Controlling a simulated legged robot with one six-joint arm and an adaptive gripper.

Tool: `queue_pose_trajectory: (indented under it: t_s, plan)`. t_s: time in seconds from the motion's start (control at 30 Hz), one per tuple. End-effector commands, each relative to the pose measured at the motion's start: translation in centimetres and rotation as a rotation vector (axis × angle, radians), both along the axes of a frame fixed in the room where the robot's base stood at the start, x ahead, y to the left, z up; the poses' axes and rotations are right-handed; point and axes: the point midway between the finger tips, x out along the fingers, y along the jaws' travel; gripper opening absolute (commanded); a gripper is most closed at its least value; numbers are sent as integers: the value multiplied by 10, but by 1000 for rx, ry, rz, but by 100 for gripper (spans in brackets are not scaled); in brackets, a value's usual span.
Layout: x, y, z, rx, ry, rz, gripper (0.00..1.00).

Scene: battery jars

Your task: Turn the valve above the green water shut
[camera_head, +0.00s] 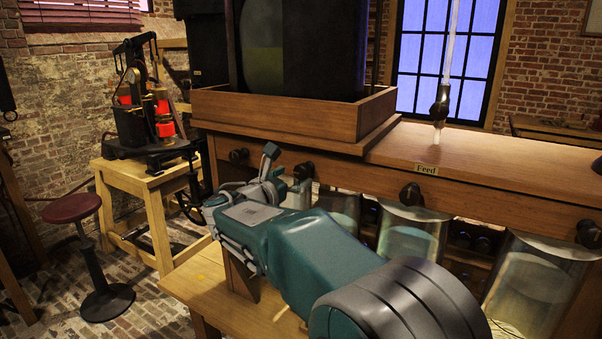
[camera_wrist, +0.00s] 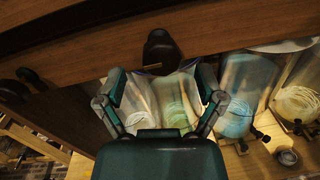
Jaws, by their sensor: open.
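A dark round valve knob (camera_wrist: 161,50) sits on the wooden front rail, above glass jars. In the wrist view, a jar with pale green water (camera_wrist: 178,103) stands below it, partly hidden by my gripper. My gripper (camera_wrist: 160,88) is open, one finger on each side of the picture, with the knob ahead of and above the gap between them. Nothing is held. In the head view, my gripper (camera_head: 270,172) is close to a valve knob (camera_head: 304,171) on the rail; whether they touch cannot be told.
Other valve knobs (camera_head: 410,195) line the rail (camera_head: 480,207). A bluish jar (camera_wrist: 246,97) stands right of the green one. Small fittings and a round container (camera_wrist: 288,158) lie on the lower shelf. A stool (camera_head: 72,208) and machine (camera_head: 147,105) stand left.

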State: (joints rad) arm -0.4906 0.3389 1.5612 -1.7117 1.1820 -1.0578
Motion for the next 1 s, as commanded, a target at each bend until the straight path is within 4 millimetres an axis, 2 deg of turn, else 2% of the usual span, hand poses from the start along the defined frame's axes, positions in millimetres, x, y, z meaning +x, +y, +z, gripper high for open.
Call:
queue_pose_trajectory:
  t_s: [0.2, 0.53, 0.57, 0.6, 0.67, 0.7, 0.73, 1.0]
  plan:
    - [21, -17, 0, -1, -1, -1, 87]
    - [24, -20, 0, 0, 0, 0, 87]
    - [24, -20, 0, 0, 0, 0, 79]
    - [24, -20, 0, 0, 0, 0, 61]
    - [24, -20, 0, 0, 0, 0, 34]
    - [24, -20, 0, 0, 0, 0, 16]
    - [24, -20, 0, 0, 0, 0, 5]
    - [25, -19, 0, 4, -3, 2, 5]
